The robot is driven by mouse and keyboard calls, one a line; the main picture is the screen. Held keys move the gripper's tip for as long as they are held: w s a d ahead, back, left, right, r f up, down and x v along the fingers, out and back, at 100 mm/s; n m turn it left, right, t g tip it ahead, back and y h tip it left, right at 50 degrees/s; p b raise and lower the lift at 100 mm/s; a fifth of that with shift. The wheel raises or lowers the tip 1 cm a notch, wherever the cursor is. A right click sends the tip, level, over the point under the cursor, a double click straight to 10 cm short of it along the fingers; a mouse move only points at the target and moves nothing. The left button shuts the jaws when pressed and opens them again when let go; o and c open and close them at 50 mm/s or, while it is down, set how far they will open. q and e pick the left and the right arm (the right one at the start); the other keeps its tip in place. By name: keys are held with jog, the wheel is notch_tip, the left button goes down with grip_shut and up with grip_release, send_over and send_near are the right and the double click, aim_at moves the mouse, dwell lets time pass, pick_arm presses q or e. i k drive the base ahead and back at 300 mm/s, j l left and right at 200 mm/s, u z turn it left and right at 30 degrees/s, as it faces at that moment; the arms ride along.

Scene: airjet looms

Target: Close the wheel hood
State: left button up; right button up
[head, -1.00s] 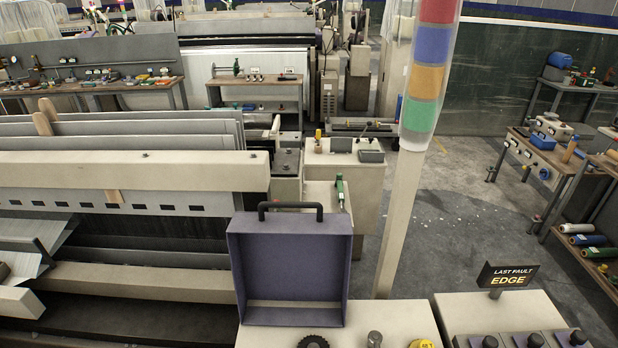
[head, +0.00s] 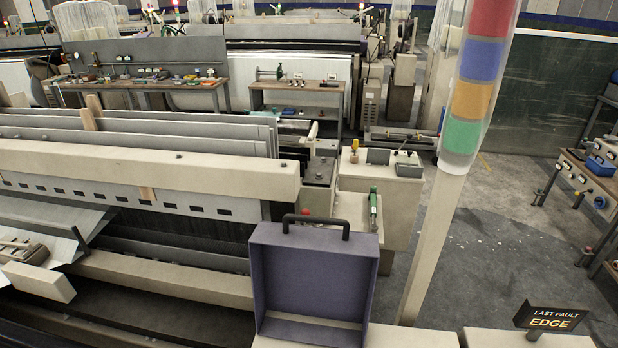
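The wheel hood (head: 312,279) is a purple box-shaped cover with a black bar handle (head: 315,222) on its top edge. In the head view it stands raised at the bottom centre, its hollow inside facing me, at the back of a cream machine top (head: 405,338). What the hood covers is below the picture's edge. Neither of my grippers shows in the head view.
A cream post with a red, blue, orange and green signal light (head: 472,97) rises just right of the hood. A "LAST FAULT EDGE" sign (head: 552,317) stands at the lower right. Loom beams (head: 150,165) fill the left. Grey floor (head: 500,240) is open beyond the post.

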aim_at(328, 273)
jog(key=i+l+u, duration=0.15)
jog(key=l+u, duration=0.65)
jog(key=l, duration=0.25)
jog(key=l+u, duration=0.35)
jog(key=l, duration=0.25)
jog(key=l+u, duration=0.4)
jog(key=l, duration=0.15)
jog(key=k+l+u, duration=0.2)
jog(key=l+u, duration=0.2)
jog(key=k+l+u, duration=0.25)
jog(key=l+u, duration=0.15)
jog(key=l, duration=0.15)
jog(key=l+u, duration=0.3)
jog(key=k+l+u, duration=0.1)
jog(key=l+u, duration=0.2)
jog(key=l, duration=0.2)
jog(key=k+l+u, duration=0.1)
jog(key=l+u, duration=0.15)
jog(key=l, duration=0.15)
jog(key=k+l+u, duration=0.15)
jog(key=l+u, duration=0.15)
jog(key=k+l+u, duration=0.4)
jog(key=l+u, duration=0.2)
jog(key=i+l+u, duration=0.2)
jog(key=i+l, duration=0.15)
